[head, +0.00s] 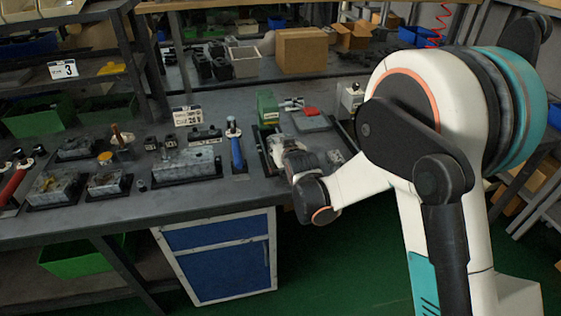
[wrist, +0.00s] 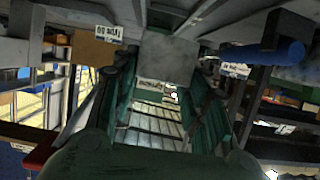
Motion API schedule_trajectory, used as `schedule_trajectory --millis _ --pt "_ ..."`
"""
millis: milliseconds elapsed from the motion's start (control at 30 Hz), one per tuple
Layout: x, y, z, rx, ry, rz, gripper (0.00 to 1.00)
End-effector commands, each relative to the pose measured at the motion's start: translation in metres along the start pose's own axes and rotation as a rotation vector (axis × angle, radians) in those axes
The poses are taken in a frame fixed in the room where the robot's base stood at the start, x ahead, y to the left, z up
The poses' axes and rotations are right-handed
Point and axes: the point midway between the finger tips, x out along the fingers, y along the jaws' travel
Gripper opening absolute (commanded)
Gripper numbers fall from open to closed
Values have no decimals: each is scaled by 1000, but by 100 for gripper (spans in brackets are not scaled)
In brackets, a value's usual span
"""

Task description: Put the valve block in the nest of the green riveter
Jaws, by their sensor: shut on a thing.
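The green riveter (head: 267,107) stands at the right part of the bench, behind my gripper in the head view. My gripper (head: 287,150) is low over the bench in front of it. In the wrist view, my gripper's two fingers (wrist: 165,85) are shut on a grey valve block (wrist: 168,58), which shows between their far ends. The arm and gripper hide most of the held block and the riveter's nest in the head view. I cannot tell whether the block touches the nest.
Left of my gripper stands a blue-handled tool (head: 236,147). A large grey block (head: 187,163) and smaller blocks (head: 108,182) sit on dark plates further left. A red-and-grey item (head: 311,120) lies right of the riveter. A blue cabinet (head: 220,255) is below the bench.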

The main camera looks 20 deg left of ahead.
Motion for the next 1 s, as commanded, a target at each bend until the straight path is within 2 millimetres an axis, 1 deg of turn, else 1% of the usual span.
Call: schedule_trajectory --millis 33,233,400,500,867,900,967,1000 --pt "2 0 5 0 1 0 4" --pt "6 0 14 0 1 0 4" --pt "16 0 38 0 1 0 4" --pt "20 0 47 0 1 0 4" --pt "20 0 49 0 1 0 4" --pt "20 0 49 0 0 0 48" --pt "20 0 49 0 0 0 61" --pt "20 0 49 0 0 0 61"
